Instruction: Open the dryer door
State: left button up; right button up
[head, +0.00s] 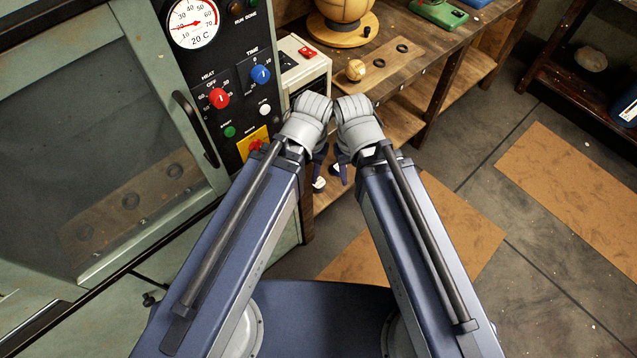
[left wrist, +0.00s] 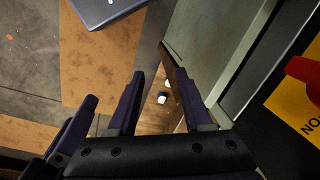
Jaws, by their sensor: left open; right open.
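The dryer door (head: 60,60) is a grey-green frame around a dark glass pane, at the left of the head view. It looks shut. Its black bar handle (head: 194,128) runs along the door's right edge, beside the control panel. My left gripper (head: 319,172) points down, right of the panel and apart from the handle; its fingers are largely hidden by my wrist. In the left wrist view the left gripper (left wrist: 160,82) is open with nothing between its fingers. My right gripper (head: 339,172) hangs close beside it, open, with no object seen in it.
The control panel (head: 238,75) has a gauge, coloured knobs and a yellow emergency-stop plate. Through the glass, a board (head: 130,205) with several rings shows. Right of the panel, a wooden bench (head: 420,60) carries balls and tools. Floor at the right is open, with brown mats (head: 570,190).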

aim_at(25, 64)
jog(key=k+l+u, duration=0.1)
jog(key=u, duration=0.35)
jog(key=k+j+u, duration=0.1)
jog(key=u, duration=0.25)
jog(key=j+u, duration=0.15)
jog(key=u, duration=0.2)
jog(key=k+j+u, duration=0.1)
jog(key=u, duration=0.25)
jog(key=k+j, duration=0.15)
jog(key=k, duration=0.55)
jog(key=j+z, duration=0.05)
